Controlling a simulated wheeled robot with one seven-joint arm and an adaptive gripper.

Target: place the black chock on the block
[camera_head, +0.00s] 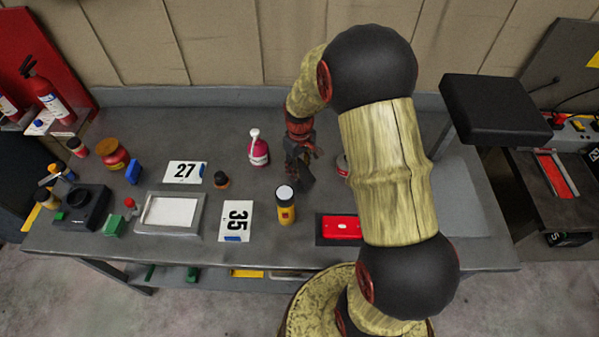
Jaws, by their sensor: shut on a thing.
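My gripper (299,165) is above the back middle of the grey workbench, pointing down. It is shut on the black chock (305,184), a small dark piece at its fingertips. The fingers and the chock are both dark, so their edges are hard to tell apart. A small blue block (133,172) stands at the left of the bench, and a green block (113,226) lies nearer the front left. I cannot tell which one the task calls the block. Both are well to the left of my gripper.
A yellow can (286,212) stands just in front of my gripper, and a pink bottle (258,150) to its left. Number cards (185,172), a grey tray (146,227) and a red flat piece (341,227) lie on the bench (380,261). My arm hides part of the right side.

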